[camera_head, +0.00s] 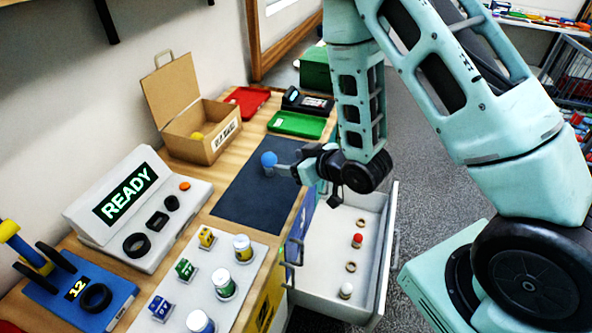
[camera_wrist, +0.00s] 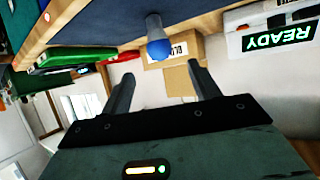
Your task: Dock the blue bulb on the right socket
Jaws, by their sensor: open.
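The blue bulb (camera_head: 268,159) stands upright on the dark mat (camera_head: 245,198), its round blue head on a paler base. It also shows in the wrist view (camera_wrist: 158,46), ahead of the fingers and roughly centred between them. My gripper (camera_head: 284,170) is open and empty, just right of the bulb in the head view. Its two fingers (camera_wrist: 162,72) point at the bulb, and I see no contact. The open drawer (camera_head: 322,298) holds ring-shaped seats, a red-topped bulb (camera_head: 357,240) and a white bulb (camera_head: 345,290). I cannot tell which seat is the right socket.
The READY console (camera_head: 95,232) with dark rings stands left of the mat. A white board (camera_head: 228,300) with several jars is in front. An open cardboard box (camera_head: 218,140), a green tray (camera_head: 297,124) and a red tray (camera_head: 247,100) lie behind. Most of the mat is clear.

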